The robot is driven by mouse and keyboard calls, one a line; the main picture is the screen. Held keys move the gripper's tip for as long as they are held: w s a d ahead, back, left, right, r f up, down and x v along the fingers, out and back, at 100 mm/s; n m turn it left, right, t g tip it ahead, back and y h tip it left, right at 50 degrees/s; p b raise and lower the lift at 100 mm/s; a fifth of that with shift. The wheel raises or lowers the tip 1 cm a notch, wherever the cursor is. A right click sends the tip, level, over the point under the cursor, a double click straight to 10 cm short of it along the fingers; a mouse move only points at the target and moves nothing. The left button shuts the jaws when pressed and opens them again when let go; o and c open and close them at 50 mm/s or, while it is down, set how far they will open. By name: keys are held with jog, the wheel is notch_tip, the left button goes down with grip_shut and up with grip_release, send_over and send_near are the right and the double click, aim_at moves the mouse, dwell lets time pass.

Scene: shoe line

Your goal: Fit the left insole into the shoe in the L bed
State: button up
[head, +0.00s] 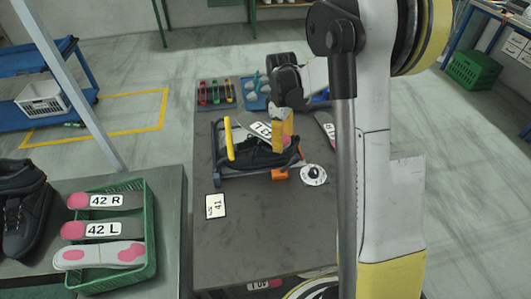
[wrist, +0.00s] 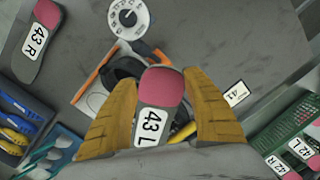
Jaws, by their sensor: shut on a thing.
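My gripper (head: 282,130) has its yellow fingers closed on the sides of an insole marked 43 L (head: 261,129). In the wrist view the insole (wrist: 166,86) has a pink end and a white label, and sits between the two fingers (wrist: 162,100). A black shoe (head: 262,155) lies in a bed with a yellow bar (head: 229,139) and orange parts on the dark table. The insole is over the shoe; in the wrist view it hides much of the shoe (wrist: 122,72). I cannot tell whether they touch. No L mark on the bed is readable.
A green basket (head: 150,240) holds 42 R and 42 L insoles. Tool trays (head: 217,92) stand behind. The table front is mostly clear.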

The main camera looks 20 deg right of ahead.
jog(key=d+r+n+h, duration=0.2)
jog(key=d+n, duration=0.9)
jog(key=d, duration=1)
jog(key=w+a+f+h+b, duration=0.1)
jog(key=w+a+f+b, duration=0.1)
jog(key=a, duration=0.6)
jog(key=w+a+f+h+b, duration=0.1)
jog(key=w+a+f, duration=0.3)
jog(key=a, duration=0.4)
jog(key=shift+w+g+b, duration=0.3)
jog(key=shift+b, duration=0.4)
jog(key=shift+a+f, duration=0.2)
jog(key=shift+f, duration=0.1)
jog(key=shift+f+y+b, duration=0.4)
jog(key=shift+f, duration=0.3)
